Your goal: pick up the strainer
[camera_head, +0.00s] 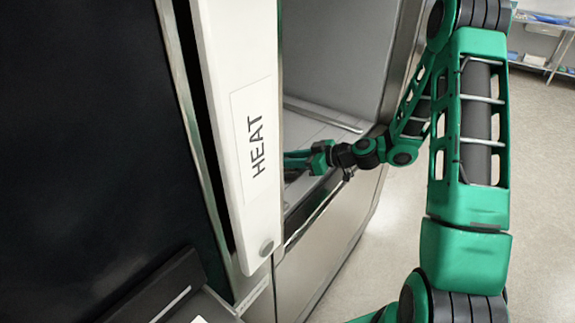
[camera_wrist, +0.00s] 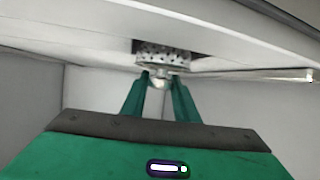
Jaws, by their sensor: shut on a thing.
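The strainer (camera_wrist: 163,57) shows in the wrist view as a small metal cylinder with many holes and a narrower knob at the gripper's side. My gripper (camera_wrist: 159,82) is shut on this knob, with one green finger at each side. The strainer's far end is at a dark opening in a pale panel; I cannot tell whether it is still seated there. In the head view my gripper (camera_head: 300,158) reaches into the washer, partly hidden behind the white panel marked HEAT. The strainer is hidden in that view.
The white HEAT panel (camera_head: 240,120) stands close on the left of my arm. The washer's metal side wall (camera_head: 338,60) and front edge border the bay where my forearm reaches in. Open floor (camera_head: 540,190) lies at the right, with a shelf (camera_head: 545,40) at the back.

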